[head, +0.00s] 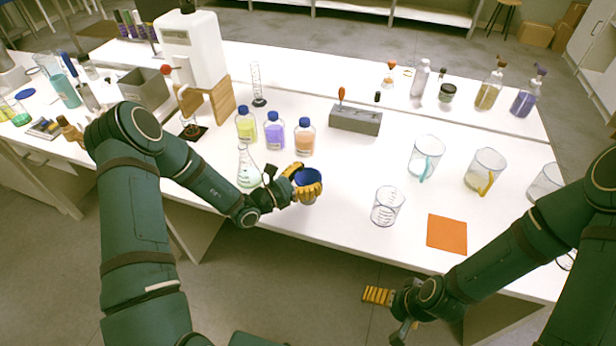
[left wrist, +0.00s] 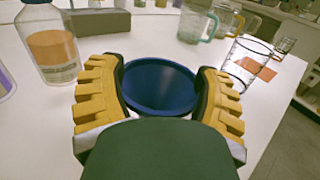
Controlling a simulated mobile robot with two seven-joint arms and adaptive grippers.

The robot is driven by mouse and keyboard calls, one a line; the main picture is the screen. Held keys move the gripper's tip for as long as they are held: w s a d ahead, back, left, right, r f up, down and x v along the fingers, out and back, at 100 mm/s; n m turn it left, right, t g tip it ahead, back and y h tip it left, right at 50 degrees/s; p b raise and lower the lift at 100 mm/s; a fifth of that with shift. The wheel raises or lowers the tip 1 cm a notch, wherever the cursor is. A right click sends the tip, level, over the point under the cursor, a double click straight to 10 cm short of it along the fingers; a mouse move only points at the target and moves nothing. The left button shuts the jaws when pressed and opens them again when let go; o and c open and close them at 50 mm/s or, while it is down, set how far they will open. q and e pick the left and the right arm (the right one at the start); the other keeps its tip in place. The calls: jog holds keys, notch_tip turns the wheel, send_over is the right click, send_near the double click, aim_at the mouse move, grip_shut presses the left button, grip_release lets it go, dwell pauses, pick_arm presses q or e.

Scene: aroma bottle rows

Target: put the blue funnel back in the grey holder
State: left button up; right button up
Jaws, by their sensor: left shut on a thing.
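The blue funnel (head: 308,177) is held between the yellow fingers of my left gripper (head: 303,183), above the white bench near its front edge. In the left wrist view, the funnel's wide round mouth (left wrist: 160,86) faces the camera between the two fingers of the gripper (left wrist: 157,76). Its spout is hidden. The grey holder (head: 354,121) is a low block farther back and to the right, with an orange-handled tool standing in it. Part of the holder shows at the top of the left wrist view (left wrist: 100,22). My right gripper (head: 380,296) is low, off the bench's front edge; its opening is unclear.
A conical flask (head: 247,172) stands close left of my left gripper. Three blue-capped bottles (head: 274,136) stand behind it. A clear beaker (head: 387,206) and an orange mat (head: 447,233) lie to the right, with handled jugs (head: 426,157) beyond. Bench between funnel and holder looks clear.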

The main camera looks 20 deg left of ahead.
pick_arm(q)
jog(key=shift+f, duration=0.35)
jog(key=o, duration=0.9)
jog(key=v, duration=1.2)
